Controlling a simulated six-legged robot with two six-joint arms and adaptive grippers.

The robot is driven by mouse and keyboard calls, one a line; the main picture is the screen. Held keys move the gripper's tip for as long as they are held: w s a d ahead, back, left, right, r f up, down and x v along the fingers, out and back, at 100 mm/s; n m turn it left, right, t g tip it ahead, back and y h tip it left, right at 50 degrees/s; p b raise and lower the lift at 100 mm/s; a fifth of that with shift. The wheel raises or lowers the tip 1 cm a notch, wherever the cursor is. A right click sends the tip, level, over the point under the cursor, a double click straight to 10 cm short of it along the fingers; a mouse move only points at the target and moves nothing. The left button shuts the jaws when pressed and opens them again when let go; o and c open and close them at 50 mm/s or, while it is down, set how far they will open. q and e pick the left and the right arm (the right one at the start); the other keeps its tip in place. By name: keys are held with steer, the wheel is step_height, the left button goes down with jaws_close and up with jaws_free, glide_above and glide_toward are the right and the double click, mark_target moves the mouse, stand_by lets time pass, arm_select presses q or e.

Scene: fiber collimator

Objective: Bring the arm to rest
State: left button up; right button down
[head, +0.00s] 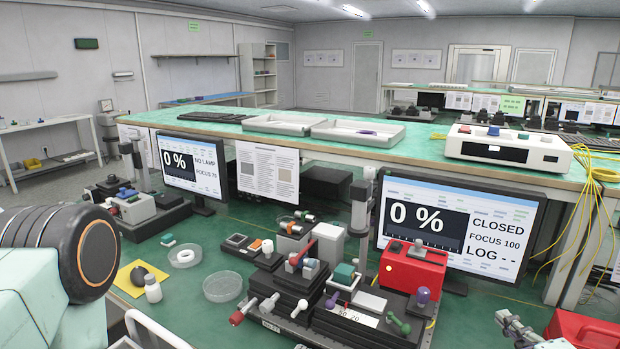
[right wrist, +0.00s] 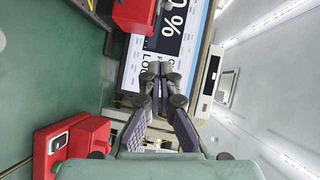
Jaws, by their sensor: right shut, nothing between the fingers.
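My right gripper (head: 508,320) shows at the lower right of the head view, at the bottom edge. It is over the right end of the green bench, apart from the equipment there. In the right wrist view its fingers (right wrist: 160,74) are together at the tips, shut and empty, with the right monitor behind them. My left gripper is out of view; only a thick part of my left arm shows at the left edge.
The red device (head: 412,270) and optics stage (head: 330,300) stand left of my right gripper. The right monitor (head: 490,245) reads 0 % and CLOSED. A red box (head: 582,330) sits at the lower right; yellow cables (head: 596,215) hang behind. Bare bench (head: 480,318) lies between.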

steer(key=s+a+f+n+g, duration=0.3)
steer(key=f, duration=0.1)
steer(key=s+a+f+n+g+y, duration=0.1)
steer(key=s+a+f+n+g, duration=0.1)
steer(key=s+a+f+g, duration=0.1)
steer(key=s+a+f+n+g+y, duration=0.1)
steer(key=s+a+f+n+g, duration=0.1)
steer(key=s+a+f, duration=0.3)
steer(key=shift+a+f+n+g, duration=0.2)
steer(key=shift+f+n+g, duration=0.2)
steer(key=shift+f+n, duration=0.5)
steer(key=s+a+f+n+g+h, duration=0.1)
steer(key=s+f+n+g, duration=0.35)
steer(key=s, duration=0.55)
steer(key=s+a+f+n+g+h, duration=0.25)
steer(key=s+f, duration=0.25)
steer(key=s, duration=0.4)
arm_select(q)
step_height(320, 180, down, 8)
steer(key=b, duration=0.8)
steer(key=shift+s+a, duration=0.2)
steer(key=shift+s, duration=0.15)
arm_select(e)
step_height(320, 180, down, 7)
steer(key=shift+d+f+g+y, duration=0.2)
steer(key=shift+d+g+y, duration=0.1)
steer(key=shift+y, duration=0.15)
